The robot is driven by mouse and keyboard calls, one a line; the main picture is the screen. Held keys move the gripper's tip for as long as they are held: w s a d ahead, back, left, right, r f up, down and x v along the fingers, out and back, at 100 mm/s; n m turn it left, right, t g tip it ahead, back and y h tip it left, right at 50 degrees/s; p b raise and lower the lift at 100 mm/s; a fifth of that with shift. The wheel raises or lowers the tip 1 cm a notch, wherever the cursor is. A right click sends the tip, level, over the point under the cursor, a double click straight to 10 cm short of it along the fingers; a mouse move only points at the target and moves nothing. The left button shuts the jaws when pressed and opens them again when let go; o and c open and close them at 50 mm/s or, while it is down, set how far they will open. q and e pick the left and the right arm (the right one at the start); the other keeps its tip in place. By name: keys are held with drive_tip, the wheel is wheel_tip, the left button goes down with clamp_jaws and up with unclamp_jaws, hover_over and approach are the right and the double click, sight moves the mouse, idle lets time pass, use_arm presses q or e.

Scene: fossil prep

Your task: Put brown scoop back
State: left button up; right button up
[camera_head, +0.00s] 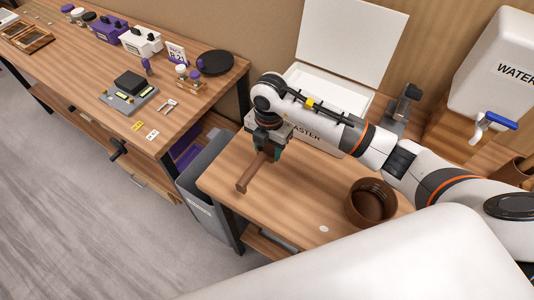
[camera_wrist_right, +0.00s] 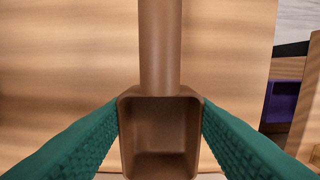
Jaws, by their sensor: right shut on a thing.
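The brown scoop (camera_head: 252,172) is in my right gripper (camera_head: 268,153), over the left part of the near wooden table. In the right wrist view the scoop's square bowl (camera_wrist_right: 160,140) sits between the two green fingers of my right gripper (camera_wrist_right: 160,135), which press on its sides. Its handle (camera_wrist_right: 160,45) points away from the gripper, toward the top of that view. In the head view the handle points down and left. I cannot tell whether the scoop touches the table. My left gripper is in neither view.
A round brown pot (camera_head: 371,203) stands open on the near table (camera_head: 300,217), with a small white disc (camera_head: 324,229) beside it. An open white box labelled plaster (camera_head: 340,85) is behind my right arm. A water tank (camera_head: 495,65) stands at right. A grey bin (camera_head: 205,195) is left of the table.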

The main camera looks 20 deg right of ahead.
wheel_tip(320, 180, down, 3)
drive_tip(key=shift+f+p, duration=0.2)
drive_tip(key=shift+p, duration=0.25)
drive_tip(key=shift+f, duration=0.2)
drive_tip(key=shift+f, duration=0.1)
drive_tip(key=shift+f, duration=0.15)
drive_tip(key=o, duration=1.4)
